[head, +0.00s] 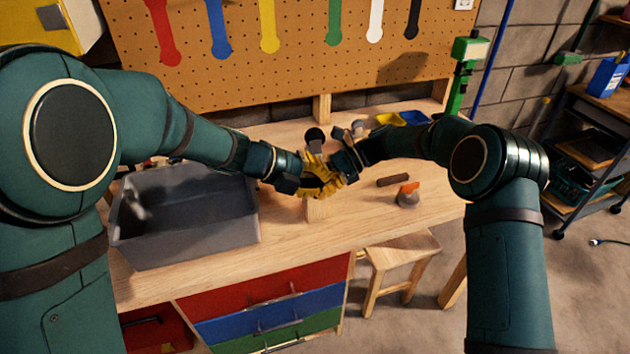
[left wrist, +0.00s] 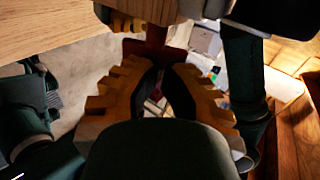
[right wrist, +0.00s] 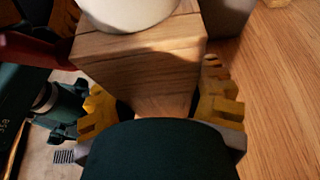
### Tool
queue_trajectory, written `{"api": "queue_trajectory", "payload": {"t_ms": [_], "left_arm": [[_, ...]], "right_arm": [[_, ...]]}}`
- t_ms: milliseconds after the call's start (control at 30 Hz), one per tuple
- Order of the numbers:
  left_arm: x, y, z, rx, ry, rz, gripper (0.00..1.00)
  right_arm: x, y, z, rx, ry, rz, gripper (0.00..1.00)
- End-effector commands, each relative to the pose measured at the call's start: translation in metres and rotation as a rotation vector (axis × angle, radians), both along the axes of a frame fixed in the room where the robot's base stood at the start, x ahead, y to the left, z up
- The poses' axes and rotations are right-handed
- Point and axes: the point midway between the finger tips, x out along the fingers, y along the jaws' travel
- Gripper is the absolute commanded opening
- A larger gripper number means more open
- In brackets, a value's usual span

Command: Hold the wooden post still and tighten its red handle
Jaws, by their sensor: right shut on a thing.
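The wooden post (head: 317,209) stands at the bench's front edge, partly covered by my grippers in the head view. In the right wrist view the wooden post (right wrist: 140,62) is a squared block with a white round piece on top. My right gripper (right wrist: 160,108) has its yellow fingers on both sides of it, shut on it. The red handle (left wrist: 152,52) shows in the left wrist view, below the post, and at the left in the right wrist view (right wrist: 30,52). My left gripper (left wrist: 158,72) is open, its fingertips just short of the handle or around it; contact is unclear.
A grey bin (head: 190,222) stands on the bench to the left. An orange-topped grey object (head: 408,194) and a brown bar (head: 393,180) lie to the right. A stool (head: 400,252) stands below. The pegboard (head: 290,70) is behind.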

Motion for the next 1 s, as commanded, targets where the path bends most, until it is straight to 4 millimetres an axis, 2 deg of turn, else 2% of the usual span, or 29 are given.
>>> {"api": "queue_trajectory", "payload": {"t_ms": [300, 1000], "left_arm": [[0.0024, -0.0056, 0.004, 0.205, 0.057, 0.001, 0.0], [0.0035, -0.0087, 0.0046, 0.207, 0.06, 0.003, 0.0]], "right_arm": [[0.0, 0.0006, 0.0011, 0.001, -0.001, 0.0, 0.07], [0.0, 0.0006, 0.0011, 0.002, -0.001, 0.001, 0.07]]}}
